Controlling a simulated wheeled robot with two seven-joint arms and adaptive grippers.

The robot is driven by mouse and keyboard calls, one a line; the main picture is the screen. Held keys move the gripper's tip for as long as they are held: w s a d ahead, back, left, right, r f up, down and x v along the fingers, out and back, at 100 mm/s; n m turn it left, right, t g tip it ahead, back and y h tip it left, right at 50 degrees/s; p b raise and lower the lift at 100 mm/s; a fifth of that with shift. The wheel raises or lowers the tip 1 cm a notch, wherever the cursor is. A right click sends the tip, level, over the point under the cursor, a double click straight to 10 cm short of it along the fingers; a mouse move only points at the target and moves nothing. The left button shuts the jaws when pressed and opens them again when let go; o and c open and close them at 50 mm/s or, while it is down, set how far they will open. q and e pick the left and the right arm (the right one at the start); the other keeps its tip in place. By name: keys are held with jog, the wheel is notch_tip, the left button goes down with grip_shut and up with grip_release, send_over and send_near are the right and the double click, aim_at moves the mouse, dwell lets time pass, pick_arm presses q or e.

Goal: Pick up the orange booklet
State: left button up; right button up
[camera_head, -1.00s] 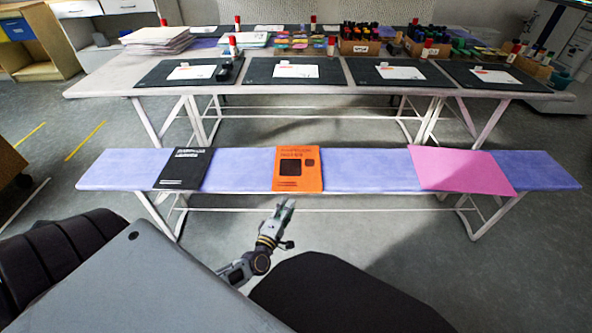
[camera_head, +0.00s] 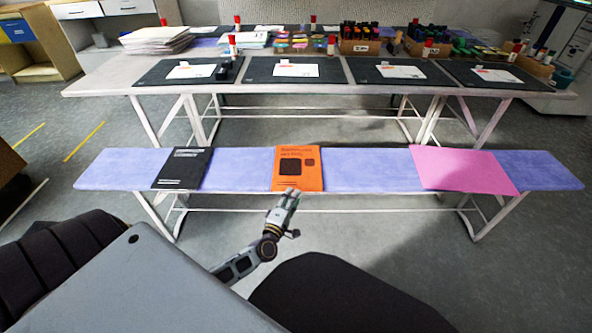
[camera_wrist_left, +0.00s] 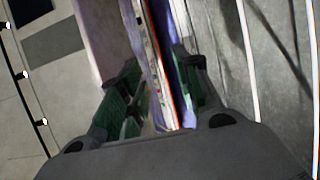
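The orange booklet (camera_head: 309,179) lies on the blue-topped bench (camera_head: 365,172), its lower edge at the bench's near edge. My left gripper (camera_head: 290,194) is at that near edge, its tips by the booklet's lower edge in the head view. In the left wrist view the gripper (camera_wrist_left: 160,95) has its two fingers spread apart. A thin orange-red strip, which looks like the booklet's edge (camera_wrist_left: 168,72), runs between them. I cannot tell whether either finger touches it. My right gripper is in neither view.
A black booklet (camera_head: 183,168) lies left on the bench and a pink sheet (camera_head: 463,170) lies right. Behind stands a long table (camera_head: 110,88) with black mats, paper stacks and boxes of markers.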

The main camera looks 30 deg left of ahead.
pick_arm(q)
jog(key=shift+w+a, duration=0.15)
jog(key=shift+w, duration=0.65)
grip_shut()
